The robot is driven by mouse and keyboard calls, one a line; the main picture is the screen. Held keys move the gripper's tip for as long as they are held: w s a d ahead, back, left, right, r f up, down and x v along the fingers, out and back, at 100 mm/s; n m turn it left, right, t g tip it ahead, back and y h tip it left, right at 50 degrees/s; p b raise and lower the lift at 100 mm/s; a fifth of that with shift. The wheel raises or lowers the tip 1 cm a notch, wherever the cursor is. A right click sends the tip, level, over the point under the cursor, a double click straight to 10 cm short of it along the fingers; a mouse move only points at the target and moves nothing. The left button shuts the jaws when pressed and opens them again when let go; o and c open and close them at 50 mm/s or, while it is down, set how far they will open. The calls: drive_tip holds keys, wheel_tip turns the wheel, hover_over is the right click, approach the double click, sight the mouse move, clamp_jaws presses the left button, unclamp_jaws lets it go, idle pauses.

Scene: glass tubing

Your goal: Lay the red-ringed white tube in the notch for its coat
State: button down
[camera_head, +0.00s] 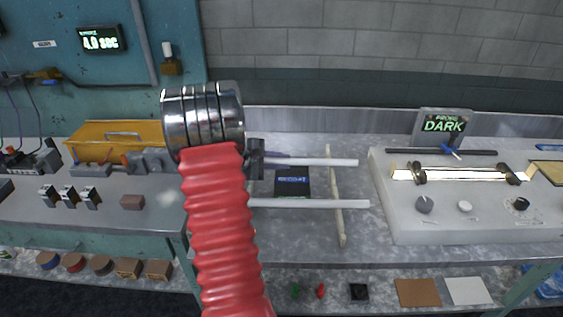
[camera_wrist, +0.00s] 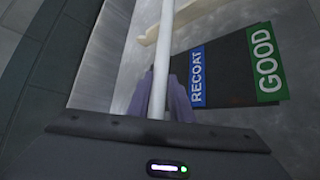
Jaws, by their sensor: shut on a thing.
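My gripper (camera_head: 268,157) is shut on a white tube (camera_head: 325,162), which points right over the bench. In the wrist view the tube (camera_wrist: 161,60) runs away from between the purple fingers (camera_wrist: 163,98). No red ring shows on its visible length; its near end is hidden by my gripper. A second white tube (camera_head: 315,204) lies nearer the front, its left end behind my arm. A pale notched rail (camera_head: 336,190) stands below the tubes' right parts; I cannot tell whether the held tube touches it. A blue RECOAT label (camera_wrist: 197,77) and a green GOOD label (camera_wrist: 265,62) lie beside the tube.
A white probe box (camera_head: 390,215) stands at the right, with a glowing tube (camera_head: 462,174) and a screen reading DARK (camera_head: 443,124). A yellow case (camera_head: 118,134) and small switches (camera_head: 68,197) are at the left.

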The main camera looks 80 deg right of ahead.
drive_tip(key=shift+f, duration=0.15)
drive_tip(key=c, duration=1.6)
unclamp_jaws()
drive_tip(key=shift+r, duration=0.5)
drive_tip(key=v, duration=1.2)
drive_tip(key=shift+w, duration=0.1)
